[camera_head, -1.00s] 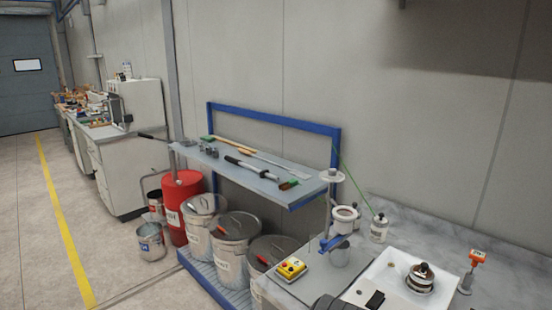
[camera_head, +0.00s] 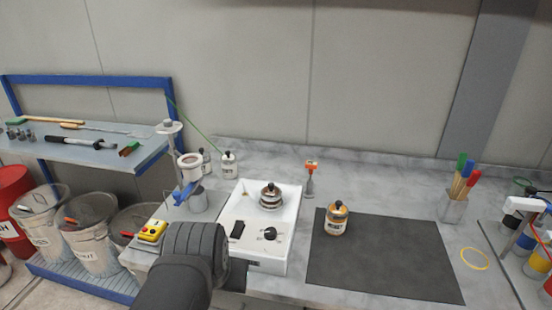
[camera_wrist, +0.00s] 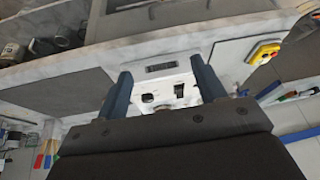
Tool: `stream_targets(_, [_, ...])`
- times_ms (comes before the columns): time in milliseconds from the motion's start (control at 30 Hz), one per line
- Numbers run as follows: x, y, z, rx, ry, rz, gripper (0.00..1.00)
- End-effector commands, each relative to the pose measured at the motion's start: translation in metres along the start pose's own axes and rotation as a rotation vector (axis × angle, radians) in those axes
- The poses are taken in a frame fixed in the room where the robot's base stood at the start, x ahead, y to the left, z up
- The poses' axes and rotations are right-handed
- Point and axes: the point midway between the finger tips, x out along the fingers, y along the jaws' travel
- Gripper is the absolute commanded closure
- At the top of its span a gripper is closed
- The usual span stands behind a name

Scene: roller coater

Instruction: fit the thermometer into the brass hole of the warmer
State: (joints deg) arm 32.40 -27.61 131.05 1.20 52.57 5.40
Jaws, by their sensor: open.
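The white warmer (camera_head: 263,228) stands on the bench, with a dark switch and a knob on its front part and a lidded metal pot (camera_head: 270,196) on top. A small brass fitting (camera_head: 244,194) shows at its back left; its opening is too small to make out. An orange-headed thermometer (camera_head: 311,168) stands upright in a small holder behind the warmer's right side. My gripper (camera_wrist: 161,68) is open and empty, with the warmer (camera_wrist: 172,88) showing between and beyond its fingers. In the head view my dark arm covers the bench's front left, and the fingers are hidden.
A dark mat (camera_head: 385,258) lies right of the warmer, with an amber lidded jar (camera_head: 337,219) at its back left. A stand with a white cup (camera_head: 189,166) and a yellow button box (camera_head: 152,230) are left. A brush holder (camera_head: 453,206) stands right.

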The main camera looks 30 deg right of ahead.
Motion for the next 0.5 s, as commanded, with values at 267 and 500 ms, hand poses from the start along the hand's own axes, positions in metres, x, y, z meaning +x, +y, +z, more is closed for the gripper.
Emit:
stream_targets(267, [0.01,0.013,-0.121,0.011,0.145,-0.031,0.36])
stream_targets(500, [0.033,0.056,-0.229,0.028,0.296,-0.008,0.36])
